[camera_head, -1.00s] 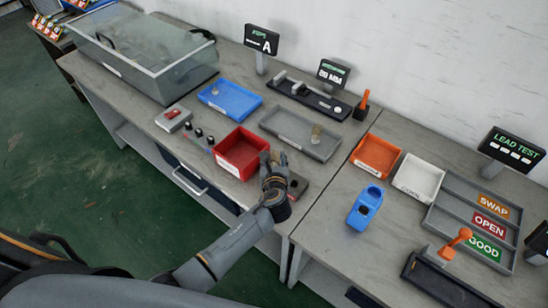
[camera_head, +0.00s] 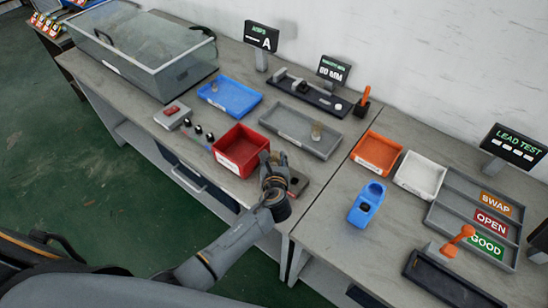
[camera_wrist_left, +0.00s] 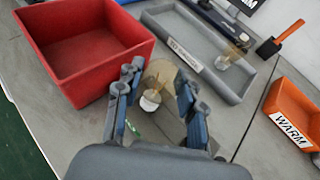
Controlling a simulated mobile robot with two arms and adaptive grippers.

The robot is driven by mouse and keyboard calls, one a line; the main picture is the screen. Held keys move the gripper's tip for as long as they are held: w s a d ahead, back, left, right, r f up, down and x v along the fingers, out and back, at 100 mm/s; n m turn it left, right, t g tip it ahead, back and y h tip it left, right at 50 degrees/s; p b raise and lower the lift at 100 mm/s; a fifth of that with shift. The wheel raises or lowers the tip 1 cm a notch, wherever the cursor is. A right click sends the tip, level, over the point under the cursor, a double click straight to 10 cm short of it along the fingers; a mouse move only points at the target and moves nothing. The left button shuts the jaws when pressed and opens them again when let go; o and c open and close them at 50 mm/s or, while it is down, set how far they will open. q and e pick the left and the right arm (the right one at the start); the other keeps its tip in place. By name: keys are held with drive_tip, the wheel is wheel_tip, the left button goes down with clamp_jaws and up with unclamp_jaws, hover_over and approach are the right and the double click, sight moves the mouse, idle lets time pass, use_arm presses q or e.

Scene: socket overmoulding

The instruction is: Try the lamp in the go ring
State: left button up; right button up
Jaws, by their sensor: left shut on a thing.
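My left gripper (camera_head: 273,158) is just to the right of the red bin, low over the front of the bench. In the left wrist view my left gripper (camera_wrist_left: 158,85) is shut on a lamp (camera_wrist_left: 151,101), a translucent amber bulb with a whitish part, held between the two fingers. A grey block (camera_head: 298,184) lies on the bench beside and partly behind the gripper; I cannot tell whether it bears the go ring. Whether the lamp touches it is hidden by the gripper. My right gripper is not in view.
The red bin (camera_head: 240,131) stands close left of the gripper. A grey tray (camera_head: 283,125) behind it holds another amber lamp (camera_head: 317,131). An orange tray (camera_head: 376,134), a white tray (camera_head: 440,165) and a blue device (camera_head: 367,205) stand to the right. Bench between them is clear.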

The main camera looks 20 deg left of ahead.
use_arm(q)
drive_tip(key=shift+f+b, duration=0.45)
drive_tip(key=shift+f, duration=0.25)
idle(0.4)
drive_tip(key=shift+r, duration=0.15)
drive_tip(key=shift+r+p, duration=1.35)
drive_tip(key=shift+p, duration=0.25)
drive_tip(key=shift+r, duration=0.1)
wheel_tip(320, 180, up, 6)
drive_tip(key=p, duration=0.6)
